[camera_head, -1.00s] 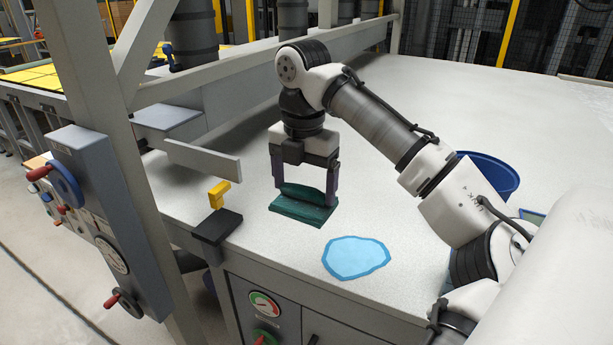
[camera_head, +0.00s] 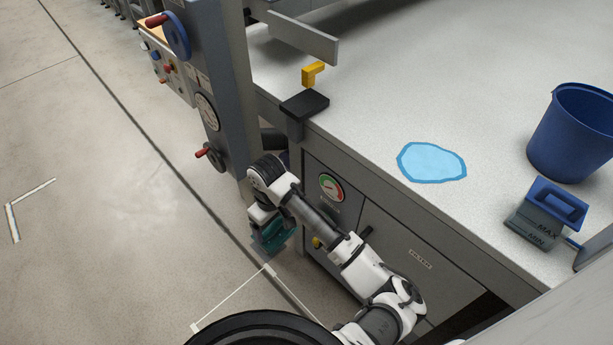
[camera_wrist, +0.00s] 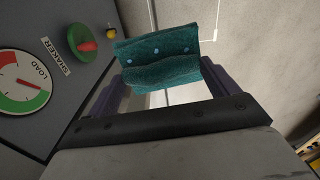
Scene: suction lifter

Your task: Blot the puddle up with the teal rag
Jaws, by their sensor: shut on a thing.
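The light-blue puddle (camera_head: 432,162) lies flat on the pale worktop in the head view, near its front edge. My gripper (camera_head: 271,226) is off the worktop, in front of the cabinet and over the floor, left of the puddle and lower. It is shut on the teal rag (camera_head: 276,238), partly hidden by my arm in the head view. In the wrist view the teal rag (camera_wrist: 158,52) is pinched and folded between both fingers, with a few small light-blue spots on it. The puddle is not in the wrist view.
A blue bucket (camera_head: 572,135) and a blue-grey container marked MAX and MIN (camera_head: 543,217) stand right of the puddle. A black pad (camera_head: 304,104) and yellow piece (camera_head: 312,74) are at the left corner. The cabinet gauge (camera_head: 331,188) is close to my arm.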

